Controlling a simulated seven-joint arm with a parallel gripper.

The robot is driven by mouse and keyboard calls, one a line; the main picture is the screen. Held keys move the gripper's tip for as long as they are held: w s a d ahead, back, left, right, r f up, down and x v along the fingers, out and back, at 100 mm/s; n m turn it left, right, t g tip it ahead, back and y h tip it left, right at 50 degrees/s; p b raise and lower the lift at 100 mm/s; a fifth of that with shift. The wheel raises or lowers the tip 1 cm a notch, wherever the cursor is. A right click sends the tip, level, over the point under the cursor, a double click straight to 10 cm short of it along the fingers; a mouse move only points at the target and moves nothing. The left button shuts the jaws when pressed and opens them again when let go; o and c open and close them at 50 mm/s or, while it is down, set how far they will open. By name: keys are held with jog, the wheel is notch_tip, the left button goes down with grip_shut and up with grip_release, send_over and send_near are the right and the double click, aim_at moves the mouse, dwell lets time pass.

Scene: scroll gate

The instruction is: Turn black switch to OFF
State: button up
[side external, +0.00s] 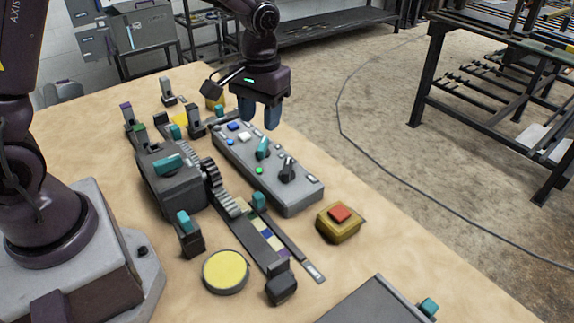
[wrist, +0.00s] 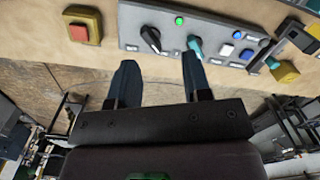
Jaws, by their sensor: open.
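The black switch (side external: 287,171) is a rotary knob on the grey control panel (side external: 300,203), near its front end in the side view. It also shows in the wrist view (wrist: 151,40), its pale-marked handle lying at a slant. A teal knob (side external: 263,149) sits beside it, also in the wrist view (wrist: 195,46). My gripper (side external: 258,115) is open and empty, above the far part of the panel in the side view. In the wrist view its fingers (wrist: 157,82) are spread, apart from both knobs. Any OFF lettering is too small to read.
A yellow box with a red button (side external: 340,213) stands near the panel's front end. A grey geared mechanism (side external: 170,180) with teal handles stands left of the panel. A yellow disc (side external: 226,270) lies at the front. The table's right edge runs close to the panel.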

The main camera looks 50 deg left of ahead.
aim_at(287, 165)
jog(key=w+f+n, duration=0.3)
jog(key=w+n, duration=0.2)
jog(key=w, duration=0.1)
notch_tip(287, 165, down, 12)
jog(key=shift+d+f, duration=0.1)
jog(key=shift+f, duration=0.15)
grip_shut()
